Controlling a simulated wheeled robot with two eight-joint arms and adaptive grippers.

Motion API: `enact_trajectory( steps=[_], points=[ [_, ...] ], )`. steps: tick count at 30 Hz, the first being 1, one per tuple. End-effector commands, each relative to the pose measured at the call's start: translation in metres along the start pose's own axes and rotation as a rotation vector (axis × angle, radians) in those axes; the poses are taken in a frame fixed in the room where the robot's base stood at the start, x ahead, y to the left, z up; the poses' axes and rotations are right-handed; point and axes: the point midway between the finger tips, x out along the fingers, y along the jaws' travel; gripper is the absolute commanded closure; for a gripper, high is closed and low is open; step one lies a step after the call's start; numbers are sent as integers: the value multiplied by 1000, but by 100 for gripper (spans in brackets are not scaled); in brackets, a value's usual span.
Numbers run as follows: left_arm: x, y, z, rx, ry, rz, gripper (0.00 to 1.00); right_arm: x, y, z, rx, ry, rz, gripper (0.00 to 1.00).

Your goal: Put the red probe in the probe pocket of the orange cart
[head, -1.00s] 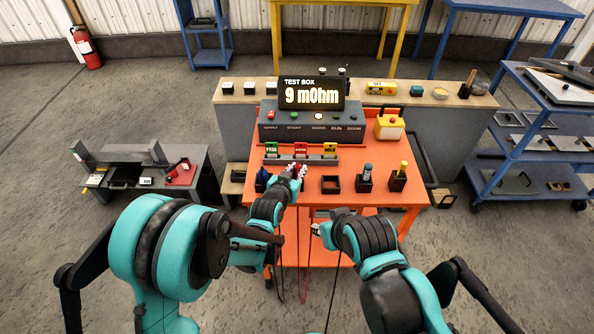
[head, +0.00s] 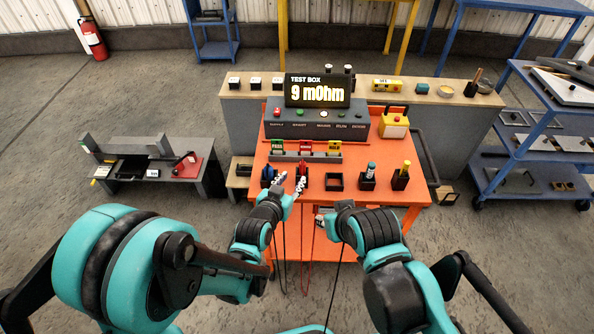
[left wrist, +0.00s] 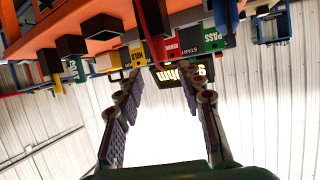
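The red probe (head: 303,169) stands in a dark pocket on the orange cart (head: 350,205), with a red cable hanging down the cart's front. It also shows as a red shape in the left wrist view (left wrist: 152,22); how deep it sits is hard to tell. My left gripper (head: 289,183) is just in front and left of it. In the left wrist view my left gripper (left wrist: 165,95) has its fingers spread, with nothing between them. My right gripper (head: 320,220) is low at the cart's front edge, partly hidden, its fingers too small to judge.
A blue probe (head: 267,173) is in the pocket to the left. To the right are an empty pocket (head: 334,182), a teal-topped item (head: 370,172) and a yellow-topped item (head: 403,174). Behind stand coloured tags (head: 305,148) and the test box reading 9 mOhm (head: 318,91).

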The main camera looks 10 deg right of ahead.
Motion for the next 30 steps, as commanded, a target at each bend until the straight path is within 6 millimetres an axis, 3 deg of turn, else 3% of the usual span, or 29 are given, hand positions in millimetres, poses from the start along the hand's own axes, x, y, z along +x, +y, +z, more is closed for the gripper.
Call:
enact_trajectory(
  steps=[4,11,14,17,20,24,30],
  points=[
    [-15,0,0,-1,0,0,62,-3,0,-2,0,0,0,70],
    [-18,-1,0,-1,-1,-1,62,-3,0,-2,0,0,0,70],
    [-24,-10,-3,-8,-16,-16,62,-3,0,-2,0,0,0,70],
    [-40,-32,-8,-28,-60,-52,62,-3,0,-2,0,0,0,70],
    [-71,-64,-12,-63,-130,-110,62,-3,0,-2,0,0,0,70],
    [-128,-105,-8,-129,-243,-202,62,-3,0,-2,0,0,0,70],
    [-220,-142,17,-238,-397,-335,62,-3,0,-2,0,0,0,70]
  ],
)
